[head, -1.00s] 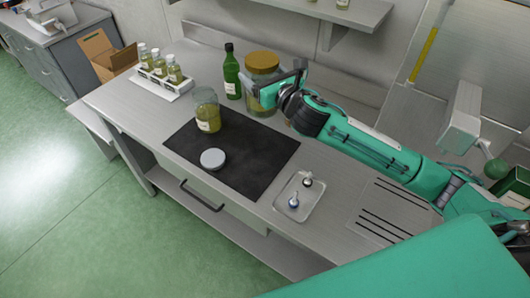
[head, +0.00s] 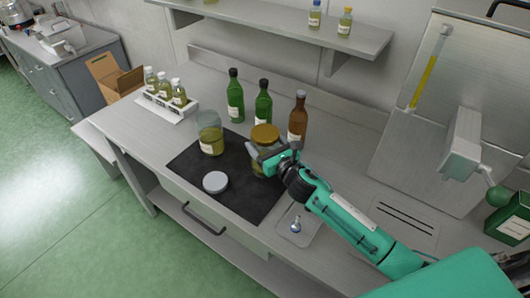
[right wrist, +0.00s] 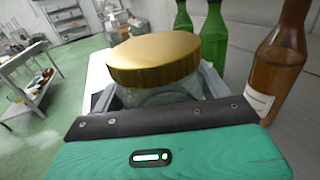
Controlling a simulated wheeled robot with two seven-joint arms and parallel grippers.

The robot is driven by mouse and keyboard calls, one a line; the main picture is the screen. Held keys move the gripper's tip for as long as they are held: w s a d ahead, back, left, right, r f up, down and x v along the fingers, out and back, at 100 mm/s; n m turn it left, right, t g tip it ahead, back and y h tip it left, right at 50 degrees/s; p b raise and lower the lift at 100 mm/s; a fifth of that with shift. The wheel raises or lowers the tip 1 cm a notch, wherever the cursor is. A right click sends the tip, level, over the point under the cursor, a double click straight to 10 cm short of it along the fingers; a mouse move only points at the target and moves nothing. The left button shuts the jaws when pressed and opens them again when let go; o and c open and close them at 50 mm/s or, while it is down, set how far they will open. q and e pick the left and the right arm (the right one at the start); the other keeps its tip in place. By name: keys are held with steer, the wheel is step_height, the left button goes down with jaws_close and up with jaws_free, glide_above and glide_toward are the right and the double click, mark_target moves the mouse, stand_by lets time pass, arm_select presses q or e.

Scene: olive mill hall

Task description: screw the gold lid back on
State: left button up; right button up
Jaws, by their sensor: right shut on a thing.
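A glass jar (head: 259,165) with a wide gold lid (head: 265,132) on its top stands upright at the far right part of the black mat (head: 245,200). I cannot tell whether its base touches the mat. My right gripper (head: 264,157) is shut around the jar's body, below the lid. In the right wrist view the gold lid (right wrist: 153,57) covers the top of the jar (right wrist: 165,93); its thread is hidden. An open-looking labelled jar (head: 210,135) stands on the mat to the left, and a grey lid (head: 215,182) lies in front of it. My left gripper is out of view.
Two green bottles (head: 235,97) and a brown bottle (head: 298,118) stand behind the mat. A white rack (head: 165,104) of small bottles is at the left. A small tray (head: 299,230) with a blue-topped item lies near my right arm.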

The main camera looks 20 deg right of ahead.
stand_by(0.3)
steer(key=shift+f, duration=1.95)
steer(key=shift+f, duration=0.1)
steer(key=o, duration=1.5)
steer(key=shift+f, duration=0.2)
steer(key=shift+c, duration=0.2)
steer(key=o, duration=0.4)
steer(key=shift+r, duration=0.1)
steer(key=shift+o, duration=0.2)
